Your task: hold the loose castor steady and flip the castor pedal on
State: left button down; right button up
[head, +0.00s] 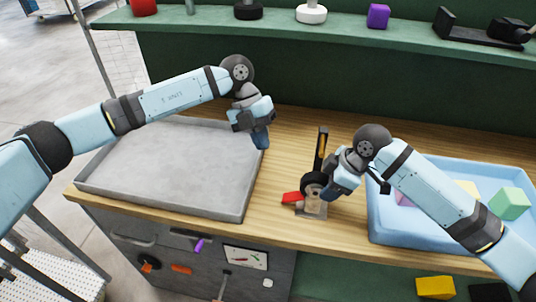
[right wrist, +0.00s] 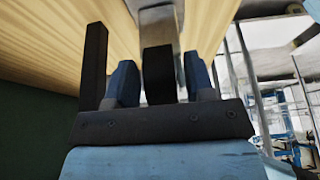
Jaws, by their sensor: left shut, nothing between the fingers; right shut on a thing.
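The loose castor (head: 314,184) stands on the wooden bench between the two trays, with a black wheel, a grey metal plate (head: 313,211) at its foot and a red pedal (head: 291,198) sticking out to the left. My right gripper (head: 330,189) comes in from the right and is shut on the castor.
A large empty grey tray (head: 170,170) lies left. A blue tray (head: 385,236) with coloured blocks lies right, partly under my right arm. Bare bench (head: 270,215) shows around the castor.

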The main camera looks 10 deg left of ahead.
dwell(0.4)
jog(key=o, duration=1.3)
jog(key=shift+r, duration=0.1)
